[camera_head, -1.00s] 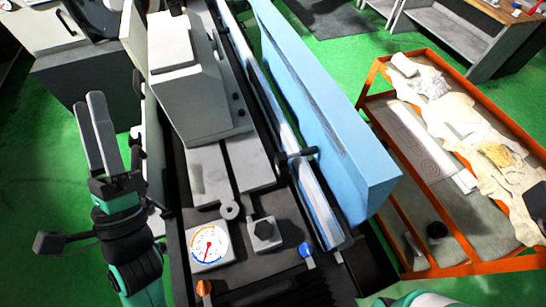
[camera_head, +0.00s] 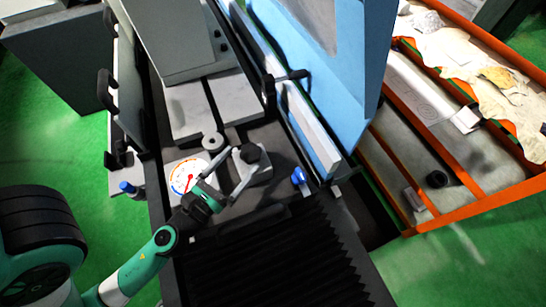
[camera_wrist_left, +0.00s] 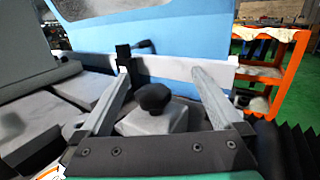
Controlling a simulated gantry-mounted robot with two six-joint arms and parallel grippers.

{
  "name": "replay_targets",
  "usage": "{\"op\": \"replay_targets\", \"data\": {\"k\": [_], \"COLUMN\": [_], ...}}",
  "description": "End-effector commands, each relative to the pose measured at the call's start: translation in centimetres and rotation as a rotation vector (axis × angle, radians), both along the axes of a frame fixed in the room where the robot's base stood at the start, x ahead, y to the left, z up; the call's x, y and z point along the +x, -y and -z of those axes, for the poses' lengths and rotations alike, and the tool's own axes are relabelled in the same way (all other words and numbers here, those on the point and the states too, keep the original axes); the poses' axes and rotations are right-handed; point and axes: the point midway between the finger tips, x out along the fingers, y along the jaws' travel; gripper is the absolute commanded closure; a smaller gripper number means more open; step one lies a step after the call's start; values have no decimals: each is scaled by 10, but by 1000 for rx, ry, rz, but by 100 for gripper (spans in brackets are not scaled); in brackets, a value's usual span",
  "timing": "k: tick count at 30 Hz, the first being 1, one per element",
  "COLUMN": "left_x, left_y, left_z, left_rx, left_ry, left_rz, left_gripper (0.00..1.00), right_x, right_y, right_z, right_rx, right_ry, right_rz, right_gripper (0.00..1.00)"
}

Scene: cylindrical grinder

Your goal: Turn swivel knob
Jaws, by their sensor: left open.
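The swivel knob, a black knob (camera_head: 250,153) on a grey square block, stands on the machine bed beside the round gauge (camera_head: 184,178). In the left wrist view the black knob (camera_wrist_left: 154,97) shows in the middle, on its light block (camera_wrist_left: 152,124). My left gripper (camera_head: 241,160) is open, its two fingers reaching toward the knob from the lower left. In the wrist view the fingers (camera_wrist_left: 160,76) stand to either side of the knob with gaps; contact is not visible. My right gripper is out of view.
A blue guard panel (camera_head: 340,75) rises behind the knob. A blue knob (camera_head: 298,175) sits to its right, and a black bellows (camera_head: 285,260) lies in front. A grey ring (camera_head: 212,141) lies behind the gauge. An orange cart (camera_head: 470,205) stands at the right.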

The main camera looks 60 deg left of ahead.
Motion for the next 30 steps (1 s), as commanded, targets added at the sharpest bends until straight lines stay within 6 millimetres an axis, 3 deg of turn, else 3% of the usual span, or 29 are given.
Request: {"op": "replay_targets", "data": {"k": [1,5,14,17,23,30], "left_x": [-8,-19,-16,-6,32,72], "left_y": [0,-2,-6,-11,-33,-54], "left_z": [23,45,44,40,37,43], "left_rx": [-9,-21,-22,-23,-20,-20], "left_ry": [-25,-58,-55,-55,-53,-55], "left_rz": [-10,-28,-37,-39,-37,-36], "left_gripper": [0,0,0,0,0,0], "right_x": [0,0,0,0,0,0], "right_y": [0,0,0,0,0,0], "right_z": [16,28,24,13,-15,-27], "right_rx": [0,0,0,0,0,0], "right_ry": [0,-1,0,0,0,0], "right_rz": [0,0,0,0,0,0], "right_gripper": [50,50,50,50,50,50]}}
